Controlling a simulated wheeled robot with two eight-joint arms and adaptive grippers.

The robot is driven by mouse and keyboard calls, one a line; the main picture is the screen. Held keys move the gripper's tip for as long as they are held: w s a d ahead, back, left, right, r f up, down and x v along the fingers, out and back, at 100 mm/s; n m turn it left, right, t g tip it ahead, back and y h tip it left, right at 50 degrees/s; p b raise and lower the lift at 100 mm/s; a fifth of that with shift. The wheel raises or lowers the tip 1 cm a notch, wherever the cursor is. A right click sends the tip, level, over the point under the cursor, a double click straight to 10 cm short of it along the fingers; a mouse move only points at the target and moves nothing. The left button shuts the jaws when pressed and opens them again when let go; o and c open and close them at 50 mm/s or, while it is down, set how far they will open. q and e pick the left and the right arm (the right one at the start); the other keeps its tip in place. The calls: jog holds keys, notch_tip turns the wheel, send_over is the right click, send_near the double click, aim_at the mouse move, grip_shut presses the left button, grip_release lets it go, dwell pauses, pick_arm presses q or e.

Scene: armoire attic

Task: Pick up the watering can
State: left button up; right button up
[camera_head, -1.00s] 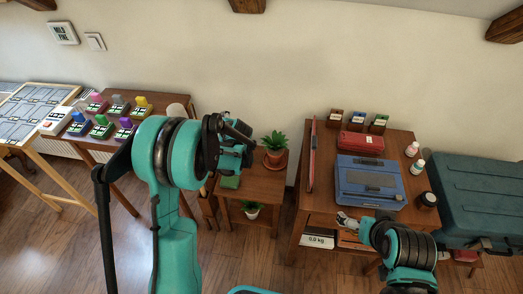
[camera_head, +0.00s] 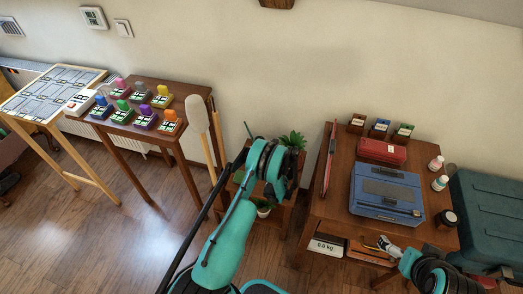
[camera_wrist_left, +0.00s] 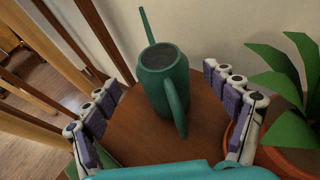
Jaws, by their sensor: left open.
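The green watering can (camera_wrist_left: 165,92) stands upright on a small wooden stand (camera_wrist_left: 130,140) in the left wrist view. Its long spout points up and away, and its handle faces me. My left gripper (camera_wrist_left: 163,78) is open, with its fingers spread on either side of the can; nothing is held. In the head view my left arm hides the left gripper and most of the can; only a thin green spout (camera_head: 249,130) shows. My right gripper (camera_head: 385,243) is small beside the right desk's front, and its jaws are unclear.
A potted plant (camera_wrist_left: 285,95) stands close to the right of the can. Wooden poles (camera_wrist_left: 85,35) and the wall are close on the left and behind. In the head view a desk (camera_head: 330,205) with a blue case (camera_head: 387,190) stands to the right.

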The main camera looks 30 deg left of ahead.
pick_arm(q)
jog(key=b+x, duration=0.1)
jog(key=x, duration=0.1)
jog(key=b+x, duration=0.1)
jog(key=x, duration=0.1)
jog(key=shift+d+f, duration=0.15)
jog(key=shift+f, duration=0.1)
jog(key=shift+w+a, duration=0.3)
jog(key=shift+a, duration=0.05)
jog(key=c, duration=1.5)
jog(key=shift+r, duration=0.1)
jog(key=shift+c, duration=0.2)
